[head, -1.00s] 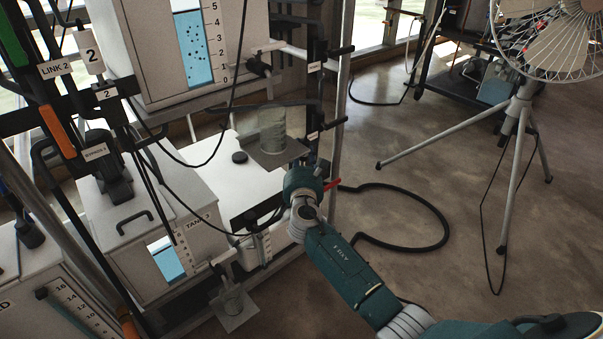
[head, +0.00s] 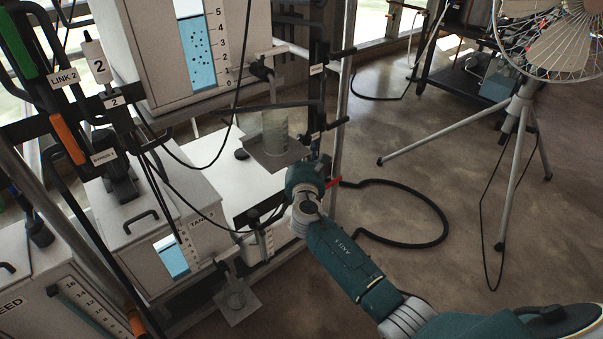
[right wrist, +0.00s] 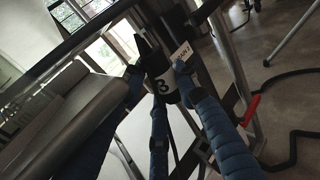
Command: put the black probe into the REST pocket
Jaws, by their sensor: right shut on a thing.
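My right gripper (right wrist: 158,82) is shut on a dark, black piece that looks like the black probe (right wrist: 160,62) in the right wrist view. A white numeral label (right wrist: 164,86) and a small white tag (right wrist: 181,53), too blurred to read, show beside or on it. In the head view my right wrist (head: 304,190) stands at the rack's right side, and the gripper's fingers are hidden by it and the rack. I cannot pick out the REST pocket with certainty. My left gripper is not in view.
White tanks (head: 150,215) with blue level windows fill the left. A clear cylinder (head: 275,130) stands on a small plate. A black hose (head: 440,215) loops on the floor. A fan on a tripod (head: 520,110) stands right.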

